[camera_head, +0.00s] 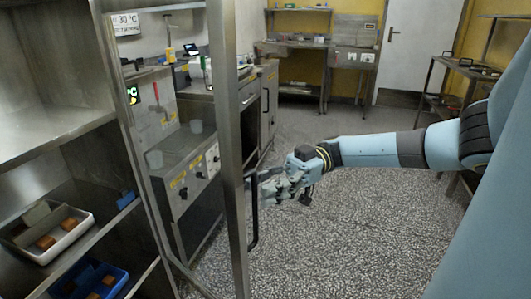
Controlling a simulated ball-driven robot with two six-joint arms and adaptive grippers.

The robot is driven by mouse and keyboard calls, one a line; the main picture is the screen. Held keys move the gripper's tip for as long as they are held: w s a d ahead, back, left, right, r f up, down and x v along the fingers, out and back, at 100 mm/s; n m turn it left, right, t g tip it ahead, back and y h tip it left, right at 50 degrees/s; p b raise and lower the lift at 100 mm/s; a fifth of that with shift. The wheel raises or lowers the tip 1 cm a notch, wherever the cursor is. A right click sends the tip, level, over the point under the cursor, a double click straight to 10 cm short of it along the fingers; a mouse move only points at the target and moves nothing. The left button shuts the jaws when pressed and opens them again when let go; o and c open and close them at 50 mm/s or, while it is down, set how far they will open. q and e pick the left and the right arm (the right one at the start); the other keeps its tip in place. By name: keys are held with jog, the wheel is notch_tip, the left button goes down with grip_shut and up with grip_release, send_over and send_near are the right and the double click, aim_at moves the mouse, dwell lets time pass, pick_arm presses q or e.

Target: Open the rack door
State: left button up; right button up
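The rack door (228,130) is a tall steel frame with a see-through middle. It stands swung out from the front post of the steel rack (48,138), whose shelves show uncovered at the left. A dark upright bar handle (253,215) is on the door's free edge. My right gripper (264,184) is at the handle's upper part, its fingers pointing left toward the door. The fingers overlap the handle in the picture; whether they close on it or only touch it I cannot tell. My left gripper is not in view.
The rack holds a white tray (78,231) and a blue tray (121,278) with brown pieces. A steel machine (207,165) and counter stand behind the door. Speckled floor (350,235) is open to the right of the door. A side table (437,98) stands at the right.

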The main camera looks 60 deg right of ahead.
jog(key=v, duration=1.2)
